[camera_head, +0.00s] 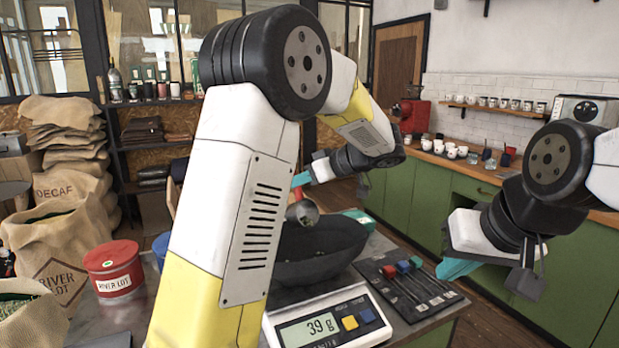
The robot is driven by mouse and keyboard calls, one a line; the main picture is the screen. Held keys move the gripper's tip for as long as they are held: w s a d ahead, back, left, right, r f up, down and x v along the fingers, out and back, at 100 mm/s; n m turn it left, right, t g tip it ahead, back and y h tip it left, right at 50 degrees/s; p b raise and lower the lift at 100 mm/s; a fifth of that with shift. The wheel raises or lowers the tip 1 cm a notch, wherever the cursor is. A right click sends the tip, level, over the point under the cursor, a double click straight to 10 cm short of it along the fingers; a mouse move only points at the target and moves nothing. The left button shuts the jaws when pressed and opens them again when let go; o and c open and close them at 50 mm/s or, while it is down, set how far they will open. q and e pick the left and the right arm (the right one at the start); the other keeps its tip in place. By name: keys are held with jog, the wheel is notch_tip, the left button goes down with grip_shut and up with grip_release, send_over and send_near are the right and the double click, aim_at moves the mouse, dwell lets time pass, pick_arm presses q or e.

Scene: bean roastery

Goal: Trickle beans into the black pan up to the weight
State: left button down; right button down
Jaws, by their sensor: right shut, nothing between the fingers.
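The black pan (318,270) sits on the white scale (352,305), whose display reads 39 g. My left arm crosses in front and hides the pan's left part. My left gripper (300,182) is above the pan's far side, its teal fingers partly hidden behind my arm. A metal scoop (303,212) hangs at these fingers, tilted over the pan; its handle is mostly hidden. A few beans seem to lie in the dark pan, hard to make out. My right gripper (455,268) is shut and empty, right of the pan, above the counter's edge.
A red River Lot tin (114,270) stands at the left, beside open bean sacks (62,240). Green cabinets (410,205) with cups stand behind.

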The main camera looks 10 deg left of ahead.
pick_arm(q)
jog(key=w+a+f+m+g+h, duration=0.1)
jog(key=w+a+f+g+h, duration=0.2)
jog(key=f+h, duration=0.6)
jog(key=a+g+h, duration=0.1)
jog(key=a+g, duration=0.1)
jog(key=shift+w+a+g, duration=0.35)
jog(key=shift+w+g, duration=0.05)
jog(key=shift+r, duration=0.1)
jog(key=shift+r, duration=2.4)
notch_tip(320, 180, up, 5)
